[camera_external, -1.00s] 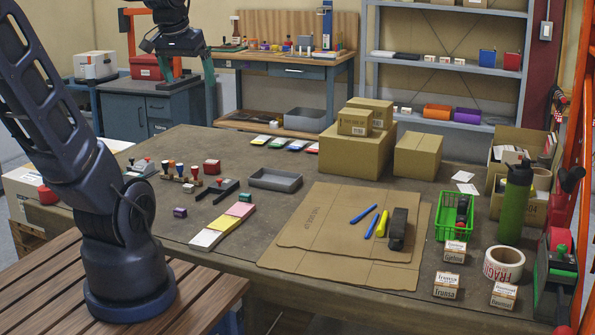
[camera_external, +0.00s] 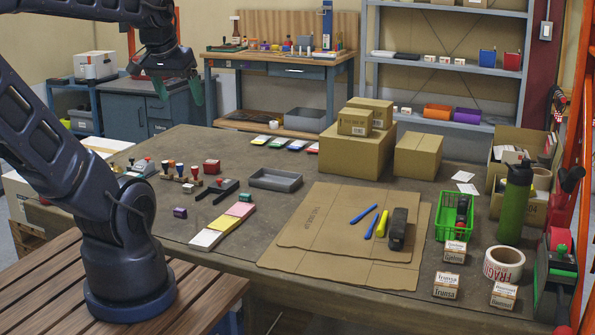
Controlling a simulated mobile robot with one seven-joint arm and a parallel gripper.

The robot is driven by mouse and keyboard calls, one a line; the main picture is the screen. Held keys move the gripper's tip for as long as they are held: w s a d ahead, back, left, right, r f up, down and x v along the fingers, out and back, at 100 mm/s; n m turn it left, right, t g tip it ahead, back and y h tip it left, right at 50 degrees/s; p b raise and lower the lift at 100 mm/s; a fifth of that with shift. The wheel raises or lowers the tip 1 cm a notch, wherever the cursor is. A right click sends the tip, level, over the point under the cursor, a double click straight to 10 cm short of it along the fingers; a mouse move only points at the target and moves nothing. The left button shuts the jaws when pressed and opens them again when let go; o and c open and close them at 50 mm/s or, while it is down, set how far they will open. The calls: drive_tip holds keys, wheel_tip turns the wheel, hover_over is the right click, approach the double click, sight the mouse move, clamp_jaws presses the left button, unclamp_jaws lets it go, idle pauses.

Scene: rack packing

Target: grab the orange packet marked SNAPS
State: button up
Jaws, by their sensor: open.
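I cannot make out an orange packet marked SNAPS; no lettering of that kind is readable. Several small flat packets lie in a row at the back of the table, among them a blue packet (camera_external: 297,145) and a red-edged packet (camera_external: 313,148); their print is too small to read. My gripper (camera_external: 167,94) hangs at the upper left, fingers pointing down, open and empty. It is in the air, well above the table (camera_external: 330,285) and apart from the packets.
Cardboard boxes (camera_external: 350,152) stand at the back centre of the table. Stamps (camera_external: 187,175), a grey tray (camera_external: 275,180) and coloured pads (camera_external: 223,226) fill the left. A green basket (camera_external: 450,222), bottle (camera_external: 515,205) and tape roll (camera_external: 503,264) stand right. An orange bin (camera_external: 437,112) sits on the shelf.

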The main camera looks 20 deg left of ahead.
drive_tip(key=c, duration=0.6)
